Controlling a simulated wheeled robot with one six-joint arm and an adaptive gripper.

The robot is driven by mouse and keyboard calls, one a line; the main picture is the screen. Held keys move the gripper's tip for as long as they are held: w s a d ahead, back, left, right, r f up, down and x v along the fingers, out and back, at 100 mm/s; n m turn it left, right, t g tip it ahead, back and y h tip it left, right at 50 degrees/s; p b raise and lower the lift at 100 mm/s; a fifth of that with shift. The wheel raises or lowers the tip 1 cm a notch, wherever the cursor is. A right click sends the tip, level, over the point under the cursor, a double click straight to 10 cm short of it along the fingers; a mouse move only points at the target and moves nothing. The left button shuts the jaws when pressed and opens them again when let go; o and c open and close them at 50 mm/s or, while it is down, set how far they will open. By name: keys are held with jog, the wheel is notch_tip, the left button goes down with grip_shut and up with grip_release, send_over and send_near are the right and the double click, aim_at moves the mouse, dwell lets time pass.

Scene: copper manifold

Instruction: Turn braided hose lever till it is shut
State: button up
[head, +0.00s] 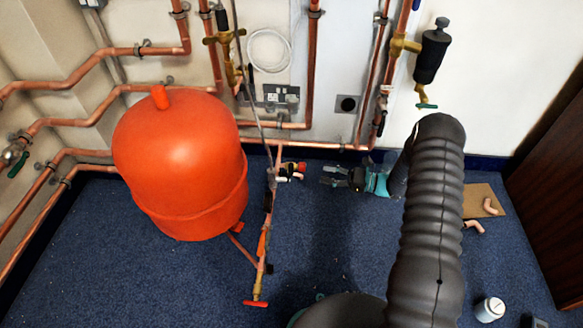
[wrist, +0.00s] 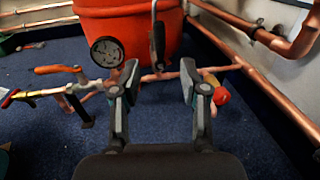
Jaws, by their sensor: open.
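The grey braided hose (head: 255,115) hangs down to a fitting on a low copper pipe in front of the red tank. Its lower end shows in the wrist view (wrist: 157,40), framed between my fingers. An orange lever (head: 262,244) lies roughly along that pipe, nearer the front; it also shows at left in the wrist view (wrist: 55,69). I cannot tell for certain which lever belongs to the hose. My gripper (head: 328,176) is open and empty, right of the pipe and apart from it. In the wrist view its fingertips (wrist: 160,68) point at the pipe.
The red tank (head: 180,165) stands behind the pipe. A red handle (head: 255,303) ends the pipe at the front. A round gauge (wrist: 106,52) is beside my left finger. Blue floor between is clear.

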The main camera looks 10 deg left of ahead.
aim_at(292, 167)
jog(key=a, duration=0.4)
jog(key=w+a, duration=0.1)
jog(key=a, duration=0.8)
jog(key=shift+w, duration=0.3)
grip_shut()
